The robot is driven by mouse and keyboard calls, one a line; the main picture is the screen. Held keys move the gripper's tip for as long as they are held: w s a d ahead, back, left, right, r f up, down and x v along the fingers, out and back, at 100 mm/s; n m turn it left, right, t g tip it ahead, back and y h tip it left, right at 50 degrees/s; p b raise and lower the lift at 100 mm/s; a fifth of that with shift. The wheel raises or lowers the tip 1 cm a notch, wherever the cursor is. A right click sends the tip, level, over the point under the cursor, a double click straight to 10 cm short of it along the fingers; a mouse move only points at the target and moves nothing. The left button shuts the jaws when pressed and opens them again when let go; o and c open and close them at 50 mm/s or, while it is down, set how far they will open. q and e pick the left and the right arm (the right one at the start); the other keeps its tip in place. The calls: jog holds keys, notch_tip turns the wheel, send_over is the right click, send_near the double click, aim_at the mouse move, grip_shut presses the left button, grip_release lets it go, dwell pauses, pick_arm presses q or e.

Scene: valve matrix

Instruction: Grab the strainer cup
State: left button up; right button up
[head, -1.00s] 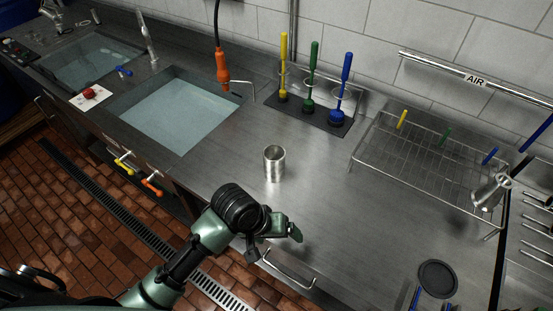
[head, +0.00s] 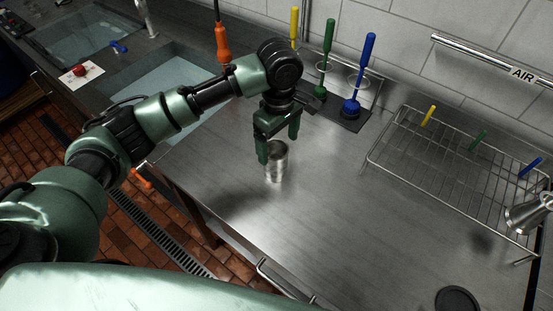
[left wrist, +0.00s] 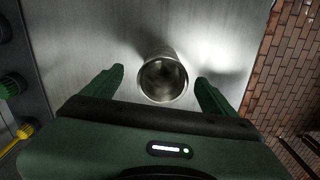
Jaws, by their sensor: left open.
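The strainer cup (head: 277,163) is a small shiny metal cylinder standing upright on the steel counter. In the left wrist view the cup (left wrist: 162,78) shows its open round mouth, a little beyond the fingertips and between their lines. My left gripper (head: 279,144) is open, pointing down, just above and around the cup's rim in the head view. One finger overlaps the cup's left edge there. In the left wrist view the two fingers (left wrist: 160,78) stand on either side of the cup with gaps. I cannot tell whether a finger touches it. My right gripper is not in view.
A wire rack (head: 455,165) with coloured handles stands at the right, with a metal vessel (head: 527,213) at its end. Upright brushes (head: 352,106) stand in a holder behind the cup. A sink (head: 150,85) lies at left.

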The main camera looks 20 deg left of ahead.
aim_at(275, 157)
pick_arm(q)
notch_tip(275, 157, down, 2)
jog(key=shift+a+p, duration=0.1)
jog(key=shift+p, duration=0.25)
jog(key=f, duration=0.1)
jog(key=f+p, duration=0.1)
jog(key=f, duration=0.1)
jog(key=shift+s+a+f, duration=0.1)
jog(key=shift+a+f, duration=0.2)
jog(key=shift+f, duration=0.55)
jog(key=c, duration=1.5)
jog(key=shift+c, duration=0.5)
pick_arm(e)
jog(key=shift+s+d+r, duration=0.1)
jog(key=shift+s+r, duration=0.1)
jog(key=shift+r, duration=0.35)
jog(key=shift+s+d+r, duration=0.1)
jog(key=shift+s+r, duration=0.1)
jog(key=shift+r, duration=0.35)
pick_arm(q)
jog(key=shift+d+r, duration=0.1)
jog(key=shift+r, duration=0.05)
